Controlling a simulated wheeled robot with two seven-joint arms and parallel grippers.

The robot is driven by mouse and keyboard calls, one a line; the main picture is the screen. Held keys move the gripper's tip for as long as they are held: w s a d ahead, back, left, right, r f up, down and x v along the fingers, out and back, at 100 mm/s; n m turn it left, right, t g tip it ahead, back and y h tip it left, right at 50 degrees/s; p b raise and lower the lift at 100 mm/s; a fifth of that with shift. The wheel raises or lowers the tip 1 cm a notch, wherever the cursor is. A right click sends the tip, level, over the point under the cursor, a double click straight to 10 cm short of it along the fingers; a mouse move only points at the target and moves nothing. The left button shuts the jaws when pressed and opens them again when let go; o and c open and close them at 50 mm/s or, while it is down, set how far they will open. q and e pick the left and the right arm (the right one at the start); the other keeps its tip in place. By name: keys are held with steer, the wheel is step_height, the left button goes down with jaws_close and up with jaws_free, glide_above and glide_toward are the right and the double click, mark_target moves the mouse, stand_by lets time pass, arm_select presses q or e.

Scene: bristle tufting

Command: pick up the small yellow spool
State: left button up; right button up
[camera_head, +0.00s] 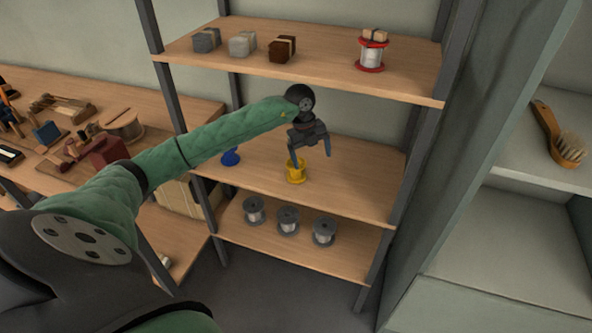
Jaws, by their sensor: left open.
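The small yellow spool (296,174) stands upright on the middle shelf (345,185) of the rack. My left gripper (310,154) is above it, its fingers spread and pointing down. One finger comes down at the spool's top, and the other hangs to the right of it. The gripper is open and holds nothing that I can see. I cannot tell whether the finger touches the spool. My right gripper is not in view.
A blue spool (231,157) is left of the yellow one, partly behind my arm. The upper shelf (330,62) overhangs, with bundles and a red-rimmed spool (371,54). Several grey spools (288,219) stand below. Rack posts flank the shelf; its right part is free.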

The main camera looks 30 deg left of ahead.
mark_target(298, 158)
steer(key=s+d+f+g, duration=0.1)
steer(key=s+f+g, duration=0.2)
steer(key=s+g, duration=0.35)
arm_select(q)
steer(key=shift+s+a+f+n+y+p, duration=0.15)
steer(key=shift+a+f+n+y, duration=0.45)
steer(key=shift+n, duration=0.65)
steer(key=shift+w+a+f+n+y+p, duration=0.1)
steer(key=shift+a+f+n+y, duration=0.15)
steer(key=shift+a+f+n, duration=0.65)
steer(key=shift+s+a+f+n+y+p, duration=0.15)
steer(key=shift+a+f+n+y, duration=0.3)
steer(key=shift+a+n, duration=0.85)
steer(key=shift+n, duration=0.25)
step_height(298, 158, down, 5)
steer(key=shift+d+p, duration=0.1)
steer(key=shift+p, duration=0.95)
steer(key=c, duration=1.1)
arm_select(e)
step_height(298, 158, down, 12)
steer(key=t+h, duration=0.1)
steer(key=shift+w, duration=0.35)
arm_select(q)
steer(key=shift+r, duration=0.2)
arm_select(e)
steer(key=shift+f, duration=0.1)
